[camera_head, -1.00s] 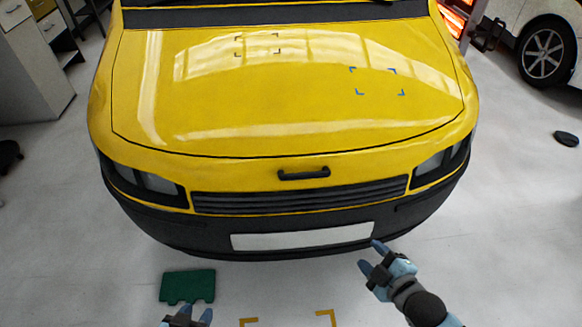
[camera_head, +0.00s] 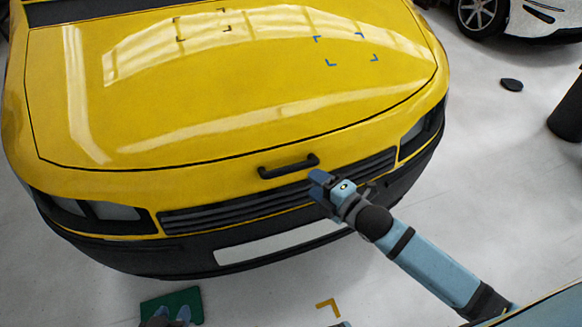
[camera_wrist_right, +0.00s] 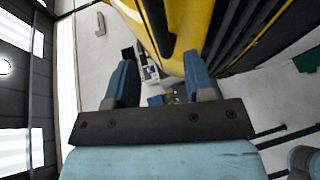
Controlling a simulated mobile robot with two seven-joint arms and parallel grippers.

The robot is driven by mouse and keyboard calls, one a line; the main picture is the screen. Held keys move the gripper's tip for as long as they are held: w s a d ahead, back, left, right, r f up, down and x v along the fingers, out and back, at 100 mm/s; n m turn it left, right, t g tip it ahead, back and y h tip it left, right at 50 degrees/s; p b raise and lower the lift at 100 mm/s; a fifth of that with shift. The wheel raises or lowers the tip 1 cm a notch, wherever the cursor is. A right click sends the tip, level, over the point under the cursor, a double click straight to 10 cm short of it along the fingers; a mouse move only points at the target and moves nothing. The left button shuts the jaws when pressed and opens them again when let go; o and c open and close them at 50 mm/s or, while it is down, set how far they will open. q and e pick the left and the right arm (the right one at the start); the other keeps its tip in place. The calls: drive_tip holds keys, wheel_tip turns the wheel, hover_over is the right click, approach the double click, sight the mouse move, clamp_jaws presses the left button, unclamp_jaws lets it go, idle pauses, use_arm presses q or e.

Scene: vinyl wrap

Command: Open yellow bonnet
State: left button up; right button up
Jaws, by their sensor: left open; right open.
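The yellow bonnet (camera_head: 230,90) is closed on the car and fills the upper left of the head view. A black handle (camera_head: 288,166) sits at its front edge, above the dark grille (camera_head: 250,200). My right gripper (camera_head: 318,184) is open in front of the grille, just below and right of the handle. I cannot tell whether it touches anything. In the right wrist view its two blue fingers (camera_wrist_right: 158,85) are apart with nothing between them, and yellow bodywork (camera_wrist_right: 185,35) shows beyond. My left gripper (camera_head: 170,315) is open and empty at the bottom edge of the head view.
A green mat (camera_head: 172,303) lies on the floor near my left gripper. A yellow corner mark (camera_head: 328,307) is on the floor. A white car (camera_head: 525,20) stands at the back right, with a black cylinder (camera_head: 568,115) below it.

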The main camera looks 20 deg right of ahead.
sight(295, 171)
drive_tip(key=x, duration=0.9)
clamp_jaws()
